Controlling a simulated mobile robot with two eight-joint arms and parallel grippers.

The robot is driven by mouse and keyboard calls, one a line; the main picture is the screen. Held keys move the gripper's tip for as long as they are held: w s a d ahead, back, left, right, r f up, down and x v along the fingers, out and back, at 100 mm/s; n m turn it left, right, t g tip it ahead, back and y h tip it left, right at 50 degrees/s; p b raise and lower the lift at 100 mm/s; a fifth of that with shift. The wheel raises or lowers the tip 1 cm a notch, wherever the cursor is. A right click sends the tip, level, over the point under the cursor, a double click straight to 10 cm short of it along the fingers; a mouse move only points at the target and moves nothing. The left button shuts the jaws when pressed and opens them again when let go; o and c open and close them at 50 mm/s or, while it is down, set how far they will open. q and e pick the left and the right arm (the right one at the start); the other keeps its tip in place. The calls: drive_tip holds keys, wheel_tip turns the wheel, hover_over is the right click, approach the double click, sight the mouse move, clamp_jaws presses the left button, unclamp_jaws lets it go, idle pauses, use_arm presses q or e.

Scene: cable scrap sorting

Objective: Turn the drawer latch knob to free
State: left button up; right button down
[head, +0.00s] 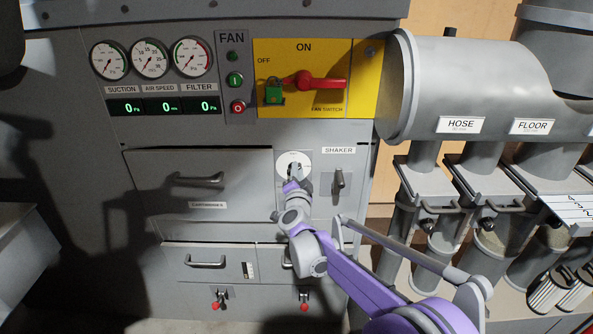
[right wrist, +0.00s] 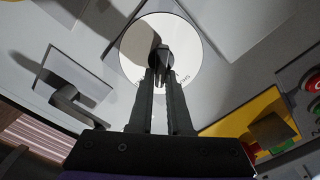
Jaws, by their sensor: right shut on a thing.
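The drawer latch knob (right wrist: 162,54) is a small dark knob on a round white dial plate (head: 293,160), on the grey cabinet face right of the wide drawer. My right gripper (head: 293,184) reaches up to the dial from below. In the right wrist view its two dark fingers (right wrist: 162,72) are shut on the knob, in front of the white disc. The fingers hide part of the dial's lettering, and the knob's setting cannot be read. The wide drawer (head: 240,163) has a bar handle and looks closed. My left gripper is not in view.
A shaker handle (head: 340,182) is close right of the dial. Above are the yellow fan switch panel (head: 262,50) with a red lever and green lock, and several gauges. Lower drawers (head: 190,249) have handles and red-tipped latches. A large grey duct (head: 470,85) is at the right.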

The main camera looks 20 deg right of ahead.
drive_tip(key=shift+d+f+m+p, duration=0.1)
drive_tip(key=shift+f+m+p, duration=0.05)
drive_tip(key=shift+m, duration=1.1)
drive_tip(key=shift+f+m+p, duration=0.15)
drive_tip(key=shift+f+m, duration=0.05)
drive_tip(key=shift+m, duration=1)
drive_tip(key=shift+d+f+m+p, duration=0.1)
drive_tip(key=shift+f+m+p, duration=0.05)
drive_tip(key=shift+m, duration=1.1)
drive_tip(key=c, duration=0.9)
unclamp_jaws()
drive_tip(key=shift+o, duration=0.2)
drive_tip(key=shift+s+a, duration=0.1)
drive_tip(key=shift+s, duration=0.05)
drive_tip(key=v, duration=1)
drive_tip(key=shift+s, duration=0.3)
